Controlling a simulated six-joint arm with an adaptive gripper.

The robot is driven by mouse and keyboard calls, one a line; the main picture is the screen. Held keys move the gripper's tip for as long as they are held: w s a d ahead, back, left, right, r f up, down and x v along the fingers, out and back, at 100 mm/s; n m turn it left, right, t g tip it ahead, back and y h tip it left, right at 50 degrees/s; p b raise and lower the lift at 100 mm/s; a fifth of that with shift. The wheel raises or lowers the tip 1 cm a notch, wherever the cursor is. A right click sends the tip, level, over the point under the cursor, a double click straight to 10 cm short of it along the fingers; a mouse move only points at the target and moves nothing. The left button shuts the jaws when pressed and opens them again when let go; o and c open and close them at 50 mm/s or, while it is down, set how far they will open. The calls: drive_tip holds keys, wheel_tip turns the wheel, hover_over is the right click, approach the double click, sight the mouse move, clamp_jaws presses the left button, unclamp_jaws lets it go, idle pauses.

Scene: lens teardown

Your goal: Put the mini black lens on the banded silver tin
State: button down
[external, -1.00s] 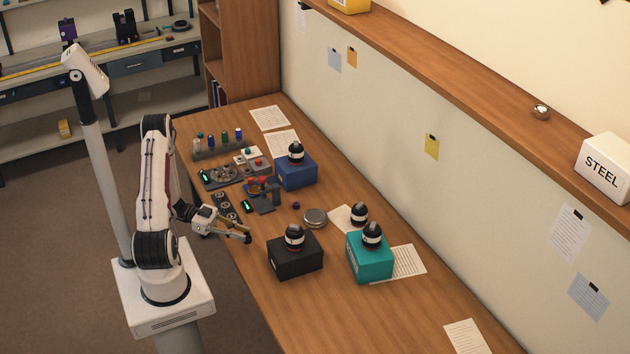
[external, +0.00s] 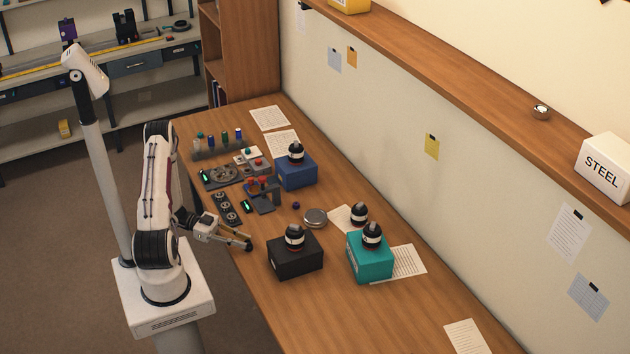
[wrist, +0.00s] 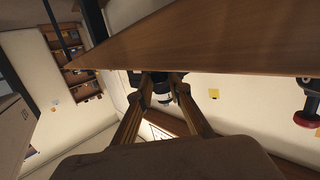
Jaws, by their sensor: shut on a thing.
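My gripper (external: 247,243) is at the near long edge of the table, left of the black box, with its fingers low. In the wrist view its fingers (wrist: 162,84) close around a small dark thing, apparently the mini black lens; the fingers and dark things behind hide its outline. A round silver tin (external: 316,217) lies flat on the table behind the black box, its top bare. Another small silver round thing (external: 541,111) sits on the wall shelf. I cannot make out bands on either.
White-banded black lenses top the black box (external: 295,260), teal box (external: 370,262) and blue box (external: 297,176); another stands on paper (external: 359,214). A small dark purple thing (external: 296,205) lies near the tin. Trays and small parts fill the table's far left.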

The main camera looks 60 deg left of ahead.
drive_tip(key=c, duration=1.9)
unclamp_jaws()
drive_tip(key=shift+f, duration=0.1)
drive_tip(key=shift+r+v, duration=0.2)
drive_tip(key=shift+v, duration=3.7)
drive_tip(key=shift+o, duration=0.6)
